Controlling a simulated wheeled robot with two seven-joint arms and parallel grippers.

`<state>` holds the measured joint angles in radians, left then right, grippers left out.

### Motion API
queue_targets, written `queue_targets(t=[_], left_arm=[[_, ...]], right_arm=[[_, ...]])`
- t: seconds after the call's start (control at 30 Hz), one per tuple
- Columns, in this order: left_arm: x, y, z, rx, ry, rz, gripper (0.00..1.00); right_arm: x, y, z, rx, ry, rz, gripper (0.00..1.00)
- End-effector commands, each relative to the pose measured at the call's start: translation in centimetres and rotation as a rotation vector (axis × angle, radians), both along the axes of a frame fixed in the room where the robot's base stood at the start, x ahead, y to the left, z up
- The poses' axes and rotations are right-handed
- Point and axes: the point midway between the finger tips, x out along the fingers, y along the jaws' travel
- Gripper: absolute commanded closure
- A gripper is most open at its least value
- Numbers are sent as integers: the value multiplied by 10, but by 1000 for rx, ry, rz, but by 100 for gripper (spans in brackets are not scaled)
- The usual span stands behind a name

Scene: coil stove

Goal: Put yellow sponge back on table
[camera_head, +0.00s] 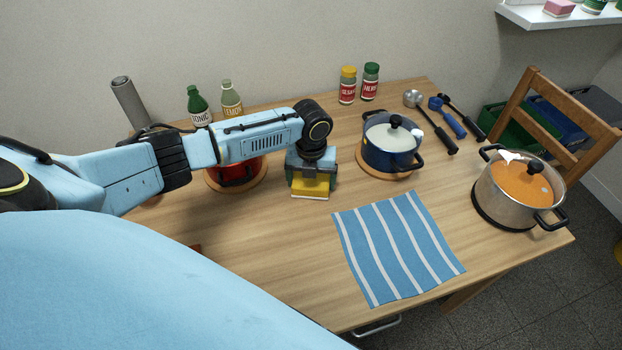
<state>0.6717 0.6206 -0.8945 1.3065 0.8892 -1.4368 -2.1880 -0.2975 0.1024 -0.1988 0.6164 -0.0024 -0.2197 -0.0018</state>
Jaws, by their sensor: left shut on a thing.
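The yellow sponge (311,187) is at the middle of the wooden table (260,255), with a paler layer along its lower edge. My left gripper (311,176) points down from above and is shut on the sponge. Its fingers cover the sponge's upper part. I cannot tell whether the sponge touches the tabletop or is slightly above it. My right gripper is not in view.
A red pot (236,176) is left of the sponge, partly behind my arm. A blue pot (391,148) stands to the right. A striped cloth (398,248) lies in front right. A steel pot (519,190) stands at the right edge. Bottles, shakers and utensils are behind.

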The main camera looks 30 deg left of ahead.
Motion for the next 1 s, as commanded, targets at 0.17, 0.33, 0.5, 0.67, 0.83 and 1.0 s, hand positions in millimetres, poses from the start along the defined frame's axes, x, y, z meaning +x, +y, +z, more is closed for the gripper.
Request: queue_targets(t=[0.17,0.33,0.5,0.67,0.83,1.0], left_arm=[[0,0,-3,0,0,0,3],[0,0,-3,0,1,0,0],[0,0,4,0,0,0,0],[0,0,31,0,-2,-1,0],[1,0,69,-1,-3,-1,0],[1,0,101,0,-1,-1,0]], right_arm=[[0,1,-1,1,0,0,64],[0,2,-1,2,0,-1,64],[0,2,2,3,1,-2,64],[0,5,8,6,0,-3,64],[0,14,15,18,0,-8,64],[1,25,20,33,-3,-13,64]])
